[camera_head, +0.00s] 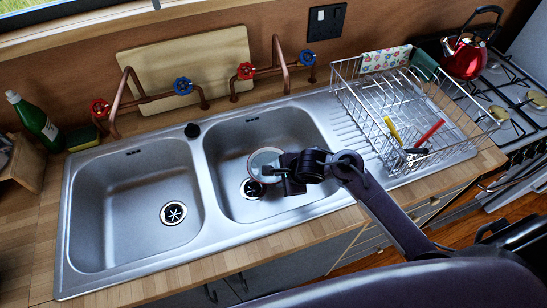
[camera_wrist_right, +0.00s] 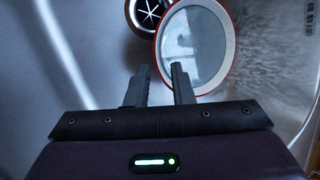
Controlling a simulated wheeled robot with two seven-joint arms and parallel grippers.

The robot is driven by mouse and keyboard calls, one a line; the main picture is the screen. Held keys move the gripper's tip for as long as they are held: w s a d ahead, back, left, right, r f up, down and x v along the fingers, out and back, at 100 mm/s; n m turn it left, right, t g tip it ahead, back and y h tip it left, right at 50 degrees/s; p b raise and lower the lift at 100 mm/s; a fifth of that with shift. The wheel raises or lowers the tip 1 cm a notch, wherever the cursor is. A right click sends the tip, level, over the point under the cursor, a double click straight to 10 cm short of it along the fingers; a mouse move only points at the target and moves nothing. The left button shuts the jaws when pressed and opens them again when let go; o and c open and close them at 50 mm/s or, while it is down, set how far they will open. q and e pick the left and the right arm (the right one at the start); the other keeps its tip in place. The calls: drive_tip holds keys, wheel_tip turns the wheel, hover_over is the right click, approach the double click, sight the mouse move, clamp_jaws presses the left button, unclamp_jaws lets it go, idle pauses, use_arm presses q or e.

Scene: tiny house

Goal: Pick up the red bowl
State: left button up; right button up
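In the right wrist view the bowl (camera_wrist_right: 196,42) shows a pale grey inside and a thin red rim. My right gripper (camera_head: 273,173) is over the basin at the bowl. In the wrist view its fingers (camera_wrist_right: 160,72) are apart, with the bowl's near-left rim between or just beyond the tips. The right finger overlaps the bowl in the picture; I cannot tell whether it touches. My left gripper is not in view.
The left basin (camera_head: 130,200) is empty. A wire dish rack (camera_head: 400,110) with coloured utensils stands right of the sink. Copper pipes with red and blue taps (camera_head: 183,86) rise behind the basins. A red kettle (camera_head: 465,57) is on the stove at the far right.

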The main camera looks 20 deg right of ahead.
sight(273, 182)
drive_tip(key=x, duration=0.4)
drive_tip(key=b+x, duration=0.1)
drive_tip(key=x, duration=0.2)
drive_tip(key=shift+w+d+f, duration=0.1)
drive_tip(key=shift+w+f, duration=0.1)
drive_tip(key=shift+f, duration=0.15)
drive_tip(key=shift+s, duration=0.15)
clamp_jaws()
